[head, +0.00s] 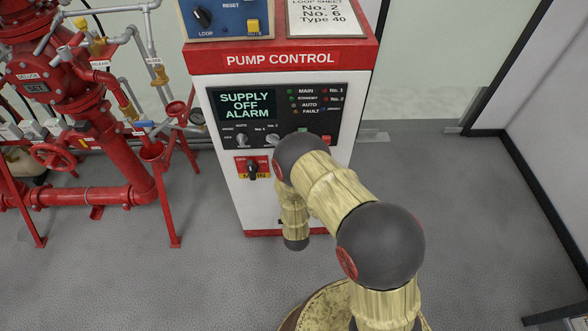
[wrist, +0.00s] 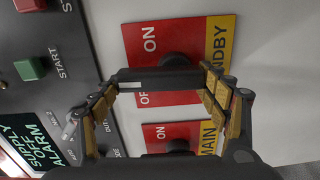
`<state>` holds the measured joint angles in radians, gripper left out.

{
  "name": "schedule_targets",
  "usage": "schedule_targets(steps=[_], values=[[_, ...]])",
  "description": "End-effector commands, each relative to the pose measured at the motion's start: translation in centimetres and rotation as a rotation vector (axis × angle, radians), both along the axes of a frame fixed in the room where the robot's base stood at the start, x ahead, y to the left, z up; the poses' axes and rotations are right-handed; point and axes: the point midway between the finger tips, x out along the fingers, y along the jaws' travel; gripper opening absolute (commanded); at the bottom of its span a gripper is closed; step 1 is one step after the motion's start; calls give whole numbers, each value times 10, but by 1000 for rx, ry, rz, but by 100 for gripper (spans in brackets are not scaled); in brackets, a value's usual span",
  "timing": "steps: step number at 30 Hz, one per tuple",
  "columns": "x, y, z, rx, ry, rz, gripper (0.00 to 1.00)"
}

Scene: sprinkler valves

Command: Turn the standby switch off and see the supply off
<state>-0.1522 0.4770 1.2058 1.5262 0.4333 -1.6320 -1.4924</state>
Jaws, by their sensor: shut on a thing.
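The standby switch shows in the wrist view as a red and yellow plate (wrist: 219,40) marked ON, OFF and STANDBY with a black handle (wrist: 160,76) in front. My gripper (wrist: 162,85) has its two fingers at the handle's two ends and is shut on it. The handle lies across the picture, with a pale mark near its left end; I cannot tell its exact setting. In the head view my arm hides this switch and my gripper. The display (head: 245,104) on the pump control cabinet reads SUPPLY OFF ALARM.
The main switch (head: 252,169) sits left of my arm; its plate (wrist: 158,133) is close below my gripper in the wrist view. A green button (wrist: 29,69) and a red one are near too. Red pipework (head: 100,150) stands left.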

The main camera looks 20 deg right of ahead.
Motion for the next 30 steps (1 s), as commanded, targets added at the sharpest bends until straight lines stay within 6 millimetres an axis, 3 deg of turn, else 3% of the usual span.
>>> schedule_targets(steps=[20, 21, 30], values=[[2, 2, 0, -64, 16, 2, 29], [2, 2, 0, -64, 16, 2, 75], [1, 2, 0, -64, 17, 1, 92]])
